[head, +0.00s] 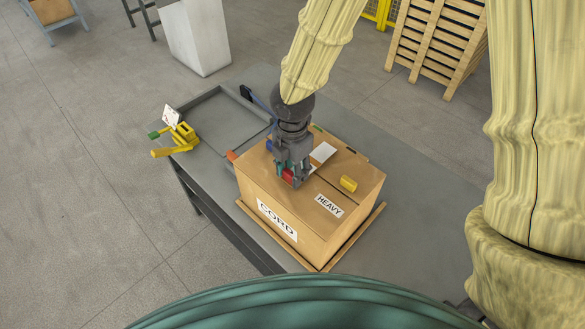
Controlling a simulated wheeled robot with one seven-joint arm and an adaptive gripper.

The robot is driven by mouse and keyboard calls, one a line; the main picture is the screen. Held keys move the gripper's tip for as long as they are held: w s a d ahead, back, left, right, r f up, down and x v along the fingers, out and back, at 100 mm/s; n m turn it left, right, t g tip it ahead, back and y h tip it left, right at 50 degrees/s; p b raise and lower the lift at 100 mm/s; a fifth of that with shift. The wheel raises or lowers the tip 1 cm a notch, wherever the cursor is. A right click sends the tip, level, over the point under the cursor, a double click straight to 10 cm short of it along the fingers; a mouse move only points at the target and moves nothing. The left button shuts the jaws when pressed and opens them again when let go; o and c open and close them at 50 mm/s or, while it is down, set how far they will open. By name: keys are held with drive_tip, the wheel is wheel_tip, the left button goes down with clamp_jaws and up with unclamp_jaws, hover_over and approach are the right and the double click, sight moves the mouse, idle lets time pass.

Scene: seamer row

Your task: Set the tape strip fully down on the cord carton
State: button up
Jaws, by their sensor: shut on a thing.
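The cord carton (318,235) is a closed brown box on the grey bench, with labels reading CORD and HEAVY. My gripper (291,177) points down over the left part of its top. It is shut on a small red piece, which I take to be the tape strip (288,176). The fingers hide much of the piece. I cannot tell whether it touches the carton top or hangs just above it.
A grey tray (219,107) and a yellow tool (178,135) are at the bench's left. The bench right of the carton is clear.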

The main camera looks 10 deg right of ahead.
drive_tip(key=shift+f, duration=0.4)
drive_tip(key=shift+f, duration=0.15)
drive_tip(key=o, duration=0.8)
drive_tip(key=shift+o, duration=0.2)
wheel_tip(320, 180, up, 12)
drive_tip(key=b, duration=0.2)
